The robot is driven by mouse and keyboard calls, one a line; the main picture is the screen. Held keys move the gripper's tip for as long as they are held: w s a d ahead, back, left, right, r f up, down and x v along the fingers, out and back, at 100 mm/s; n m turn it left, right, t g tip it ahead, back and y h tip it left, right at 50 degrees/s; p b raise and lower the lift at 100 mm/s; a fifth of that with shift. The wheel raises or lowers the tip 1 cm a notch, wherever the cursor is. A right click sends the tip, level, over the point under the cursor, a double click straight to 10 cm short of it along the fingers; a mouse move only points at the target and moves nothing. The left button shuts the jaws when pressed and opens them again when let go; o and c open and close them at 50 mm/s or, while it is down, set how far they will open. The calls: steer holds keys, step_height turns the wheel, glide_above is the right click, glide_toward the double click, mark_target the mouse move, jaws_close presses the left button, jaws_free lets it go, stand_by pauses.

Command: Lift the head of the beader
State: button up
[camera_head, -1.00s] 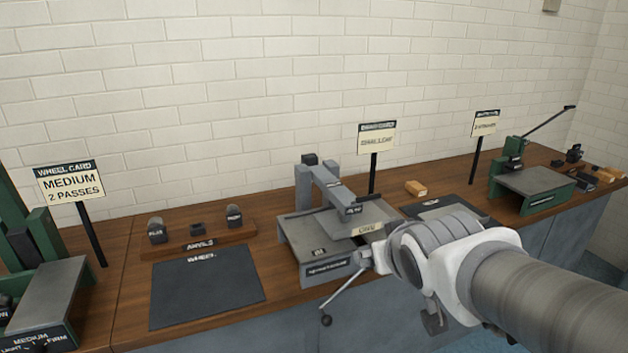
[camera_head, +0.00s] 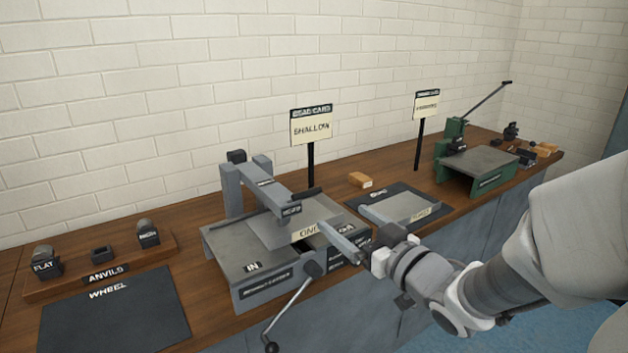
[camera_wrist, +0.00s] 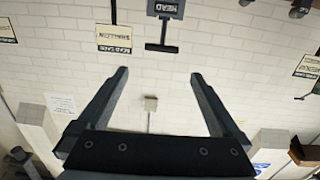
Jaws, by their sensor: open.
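The grey beader (camera_head: 245,262) stands on the bench, with its bead card reading SHALLOW (camera_head: 311,127) behind it. Its upper arm (camera_head: 268,188) reaches forward from a rear post to a small dark label. A grey sheet (camera_head: 285,228) lies on the beader's bed. My gripper (camera_head: 340,238) is in front of the bed's right side, near the sheet's front edge; I cannot tell whether it touches. In the wrist view, its two fingers (camera_wrist: 157,75) are apart with nothing between them. A block labelled HEAD (camera_wrist: 166,8) and a dark T-shaped bar (camera_wrist: 162,47) show beyond the fingertips.
A crank lever (camera_head: 288,315) sticks out at the beader's front. To the right are a dark mat with a grey sheet (camera_head: 402,207), a wooden block (camera_head: 360,180) and a green machine (camera_head: 480,163). Anvils (camera_head: 102,262) and an empty WHEEL mat (camera_head: 115,315) are left.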

steer(key=shift+y, duration=0.4)
steer(key=p+x, duration=0.2)
steer(key=x, duration=1.5)
steer(key=shift+w, duration=0.25)
jaws_close()
